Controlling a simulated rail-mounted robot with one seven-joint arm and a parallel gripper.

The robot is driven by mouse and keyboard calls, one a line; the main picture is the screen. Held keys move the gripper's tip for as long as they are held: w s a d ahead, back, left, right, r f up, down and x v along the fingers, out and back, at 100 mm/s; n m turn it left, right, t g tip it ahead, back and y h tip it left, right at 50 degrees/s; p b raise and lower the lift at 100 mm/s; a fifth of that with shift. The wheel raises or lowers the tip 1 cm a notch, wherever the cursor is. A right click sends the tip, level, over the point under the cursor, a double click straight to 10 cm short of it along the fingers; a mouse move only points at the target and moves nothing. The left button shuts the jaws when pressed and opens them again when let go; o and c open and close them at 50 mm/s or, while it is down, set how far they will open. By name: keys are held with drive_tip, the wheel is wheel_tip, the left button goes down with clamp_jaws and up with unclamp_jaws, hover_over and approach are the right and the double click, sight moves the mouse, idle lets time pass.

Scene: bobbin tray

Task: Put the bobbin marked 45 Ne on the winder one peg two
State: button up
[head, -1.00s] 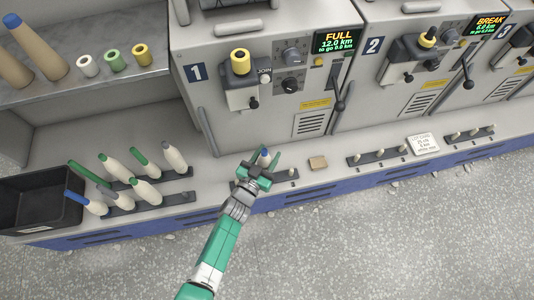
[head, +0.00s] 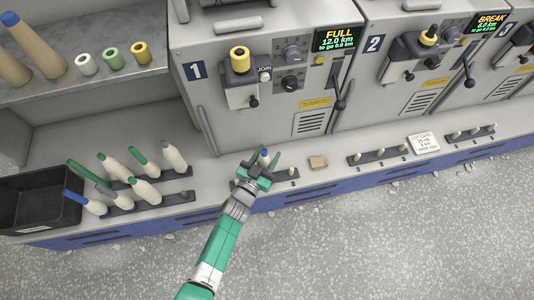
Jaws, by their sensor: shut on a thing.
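My gripper (head: 265,163) is at the peg rail in front of winder one (head: 230,118), shut on a bobbin with a blue tip (head: 264,154). The bobbin looks roughly upright, and its lower part is hidden by the gripper. The winder one peg rail (head: 281,176) is partly hidden behind the gripper. One bare peg (head: 292,172) shows to the right of the gripper. I cannot tell whether the held bobbin is seated on a peg. No count mark is readable on it.
Several bobbins with green, grey and blue tips stand tilted on two racks (head: 152,203) at the left, beside a black bin (head: 38,205). A small tan block (head: 318,162) lies right of the winder one rail. Winder two's peg rail (head: 377,156) and a white lot card (head: 423,143) are further right.

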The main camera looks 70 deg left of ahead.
drive_tip(key=shift+f, duration=0.15)
drive_tip(key=o, duration=0.7)
drive_tip(key=shift+o, duration=0.2)
drive_tip(key=shift+s+d+p, duration=0.35)
drive_tip(key=shift+s, duration=0.1)
drive_tip(key=p+v, duration=0.3)
drive_tip(key=v, duration=0.7)
